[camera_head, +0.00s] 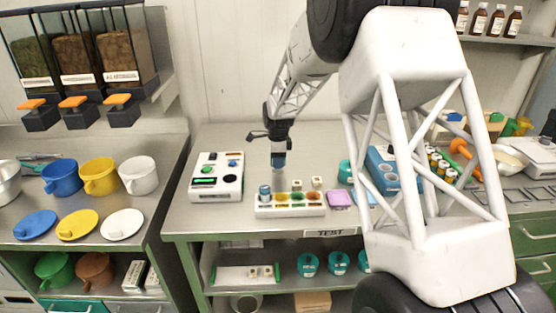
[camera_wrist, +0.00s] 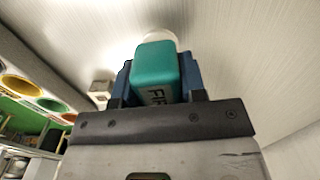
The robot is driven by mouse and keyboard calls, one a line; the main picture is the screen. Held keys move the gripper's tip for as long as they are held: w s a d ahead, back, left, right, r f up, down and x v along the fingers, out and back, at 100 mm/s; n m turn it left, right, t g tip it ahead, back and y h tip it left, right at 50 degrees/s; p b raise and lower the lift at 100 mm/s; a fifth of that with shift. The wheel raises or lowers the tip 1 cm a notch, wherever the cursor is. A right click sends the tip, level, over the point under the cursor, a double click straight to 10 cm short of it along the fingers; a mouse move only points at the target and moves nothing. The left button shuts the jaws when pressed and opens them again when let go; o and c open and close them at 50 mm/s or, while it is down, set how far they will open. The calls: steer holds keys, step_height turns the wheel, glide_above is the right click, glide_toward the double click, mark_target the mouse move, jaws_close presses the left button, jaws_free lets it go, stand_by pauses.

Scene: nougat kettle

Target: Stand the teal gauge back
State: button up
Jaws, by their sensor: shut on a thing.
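The teal gauge (camera_wrist: 156,75) is a rounded block with dark lettering, partly readable, on its near face. In the wrist view my gripper (camera_wrist: 158,85) is shut on it, with a blue finger on each side. In the head view my gripper (camera_head: 279,160) points down above the steel bench, just behind a white rack with coloured wells (camera_head: 290,211). The gauge is hard to make out there between the fingertips. A pale round shape (camera_wrist: 160,40) shows behind the gauge in the wrist view.
A white instrument box (camera_head: 217,180) stands to the left of my gripper. A blue-grey capped piece (camera_head: 265,192) stands at the rack's left end. Small pale cubes (camera_head: 297,184) and a purple dish (camera_head: 340,198) are to the right. Bare bench lies behind the rack.

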steer(key=o, duration=0.8)
steer(key=shift+r, duration=0.1)
step_height(320, 180, up, 12)
steer(key=shift+r, duration=0.1)
stand_by(0.3)
stand_by(0.3)
stand_by(0.4)
